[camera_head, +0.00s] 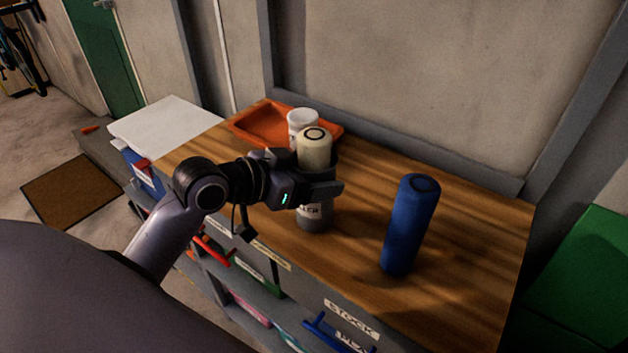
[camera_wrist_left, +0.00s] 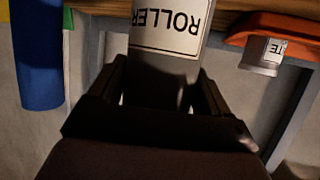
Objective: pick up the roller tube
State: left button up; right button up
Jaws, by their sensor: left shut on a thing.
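The roller tube is a cylinder with a cream top (camera_head: 314,148), a dark grey base and a white label. In the left wrist view its label (camera_wrist_left: 172,25) reads "ROLLER", upside down. My left gripper (camera_head: 318,188) is shut around the tube's middle, one finger on each side. The tube stands about upright over the wooden worktop (camera_head: 470,235); I cannot tell whether its base touches the wood. My left gripper also shows in the left wrist view (camera_wrist_left: 160,95), with the tube between its fingers. My right gripper is not in view.
A blue cylinder (camera_head: 410,225) stands to the right on the worktop. Behind the tube are a white container (camera_head: 302,122) and an orange tray (camera_head: 258,122). The wall closes off the back. The worktop's right end is clear.

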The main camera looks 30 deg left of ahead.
pick_arm(q)
notch_tip(320, 180, up, 18)
jog(key=p, duration=0.2)
jog(key=shift+f+p, duration=0.2)
jog(key=shift+p, duration=0.15)
jog(key=shift+r, duration=0.9)
